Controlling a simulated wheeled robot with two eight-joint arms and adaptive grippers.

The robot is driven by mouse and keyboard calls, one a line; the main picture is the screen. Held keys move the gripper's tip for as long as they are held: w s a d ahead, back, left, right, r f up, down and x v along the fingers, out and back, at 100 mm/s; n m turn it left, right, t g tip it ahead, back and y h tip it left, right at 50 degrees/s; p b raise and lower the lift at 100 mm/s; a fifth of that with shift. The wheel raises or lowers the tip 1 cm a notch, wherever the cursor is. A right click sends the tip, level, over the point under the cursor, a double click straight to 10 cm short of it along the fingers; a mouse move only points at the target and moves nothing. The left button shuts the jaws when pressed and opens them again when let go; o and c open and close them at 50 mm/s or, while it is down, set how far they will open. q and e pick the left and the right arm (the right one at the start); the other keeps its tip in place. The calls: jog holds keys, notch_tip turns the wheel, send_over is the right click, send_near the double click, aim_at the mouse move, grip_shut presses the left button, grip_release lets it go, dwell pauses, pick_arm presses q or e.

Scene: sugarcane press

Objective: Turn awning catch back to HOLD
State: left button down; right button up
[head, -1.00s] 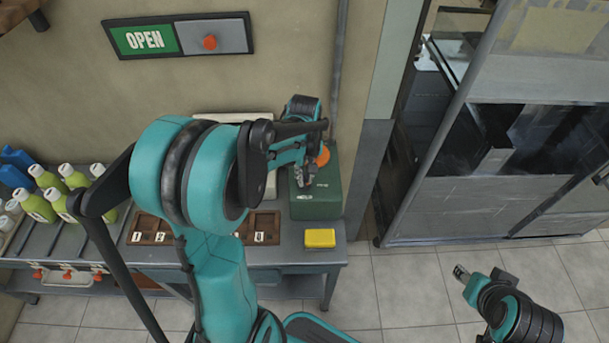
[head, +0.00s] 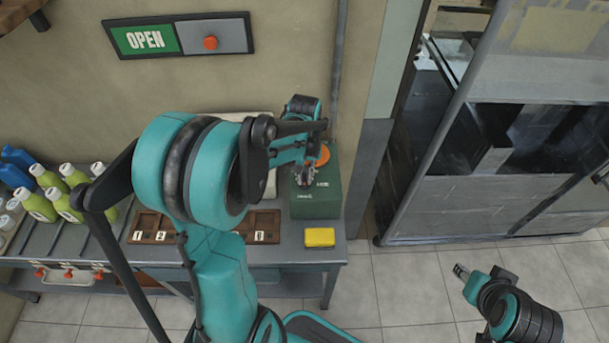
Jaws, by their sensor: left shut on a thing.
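The awning catch appears to be the orange part (head: 323,154) on top of the green box (head: 318,205), which stands at the right end of the bench. My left gripper (head: 304,180) reaches down onto the box top beside the orange part, shut on the catch. Its wrist and fingers hide much of the catch, so its exact angle cannot be read. Small pale labels show on the box, too small to read for certain. My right gripper (head: 461,271) is low at the right, over the floor, away from the box; its jaw opening is too small to judge.
A yellow block (head: 320,237) lies at the bench's front edge. Several green bottles (head: 60,200) stand at the left near a numbered wooden tray (head: 150,228). An OPEN sign (head: 180,36) hangs on the wall. Tiled floor (head: 400,290) is free at the right.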

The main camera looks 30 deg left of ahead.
aim_at(304, 178)
pick_arm(q)
jog(key=c, duration=1.6)
grip_release()
jog(key=shift+r, duration=0.1)
notch_tip(304, 178, up, 12)
jog(key=shift+f, duration=0.1)
